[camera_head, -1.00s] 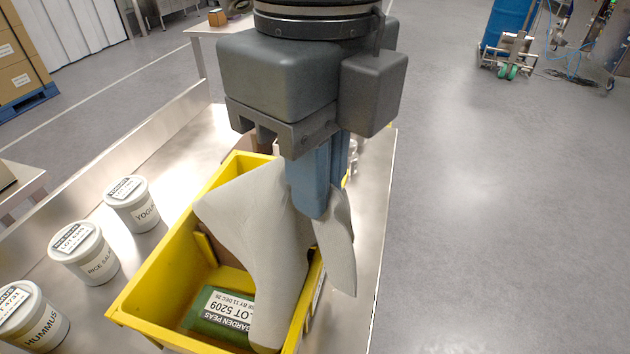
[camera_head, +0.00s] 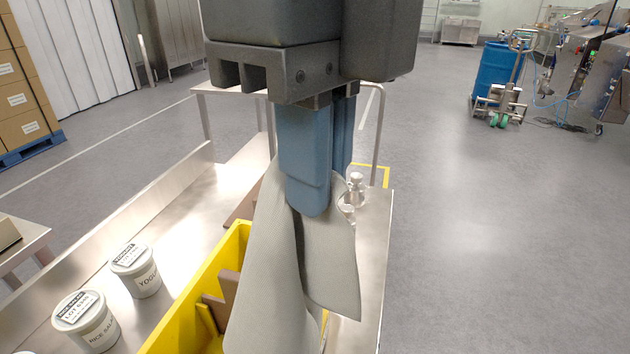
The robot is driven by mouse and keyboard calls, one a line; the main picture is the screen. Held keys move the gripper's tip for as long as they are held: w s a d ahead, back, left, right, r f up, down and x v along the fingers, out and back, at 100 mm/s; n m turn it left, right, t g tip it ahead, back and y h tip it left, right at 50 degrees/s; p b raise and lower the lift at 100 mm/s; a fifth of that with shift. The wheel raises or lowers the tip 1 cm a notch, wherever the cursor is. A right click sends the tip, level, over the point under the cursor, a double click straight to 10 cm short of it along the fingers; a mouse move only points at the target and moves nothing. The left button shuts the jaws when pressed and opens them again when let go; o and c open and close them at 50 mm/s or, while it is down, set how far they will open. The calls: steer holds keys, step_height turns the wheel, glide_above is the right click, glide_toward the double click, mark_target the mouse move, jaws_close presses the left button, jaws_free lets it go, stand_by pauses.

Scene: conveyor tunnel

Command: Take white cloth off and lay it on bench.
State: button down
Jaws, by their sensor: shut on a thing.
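My gripper (camera_head: 312,205) is shut on the white cloth (camera_head: 275,270), with its blue fingers pinching the cloth's upper part. The cloth hangs down in folds in front of the yellow crate (camera_head: 205,290) and hides much of its right side. I cannot tell whether the cloth's lower edge is clear of the crate. The bench (camera_head: 180,205) is a steel surface that runs under the crate and the tubs.
A yogurt tub (camera_head: 137,270) and a rice salad tub (camera_head: 87,322) stand left of the crate. A small clear and metal object (camera_head: 355,188) stands behind the cloth on the right. A raised ledge runs along the bench's left side. Open floor lies to the right.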

step_height(320, 180, up, 8)
steer(key=p, duration=0.3)
stand_by(0.5)
